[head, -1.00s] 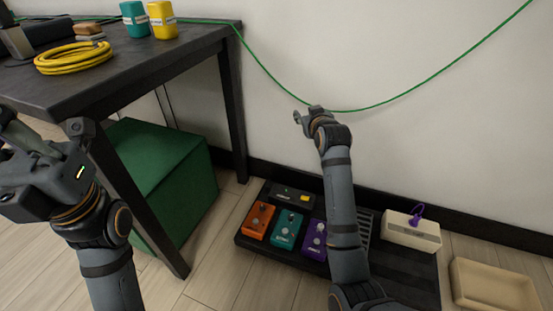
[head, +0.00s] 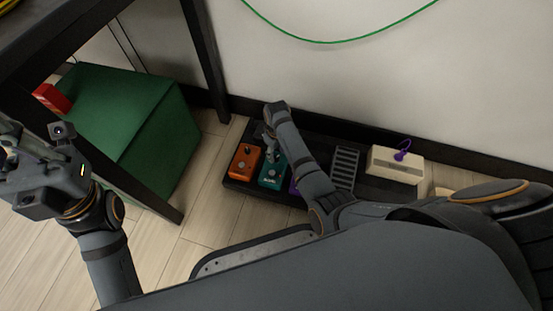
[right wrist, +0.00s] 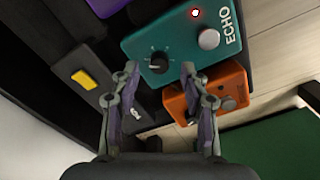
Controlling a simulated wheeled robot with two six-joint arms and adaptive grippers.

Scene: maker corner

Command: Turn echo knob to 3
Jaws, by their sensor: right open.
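The teal echo pedal (head: 273,172) sits on the black pedalboard (head: 236,183) between an orange and a purple pedal. In the right wrist view the word ECHO is on the pedal (right wrist: 180,40), with a red light lit. Its black echo knob (right wrist: 158,60) has a pale pointer mark; I cannot read the scale beside it. My right gripper (right wrist: 161,74) is open, its fingertips apart on either side of the knob's near edge; contact is not clear. In the head view, my right gripper (head: 268,132) is over the back of the pedals. My left gripper (head: 12,140) is at the left edge, away from the board.
The orange pedal (right wrist: 235,82) is close to one finger, and a dark pedal with a yellow button (right wrist: 85,80) to the other. A cream box (head: 395,166) with a purple plug stands at right. A green box (head: 150,120) and table leg (head: 205,60) stand left.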

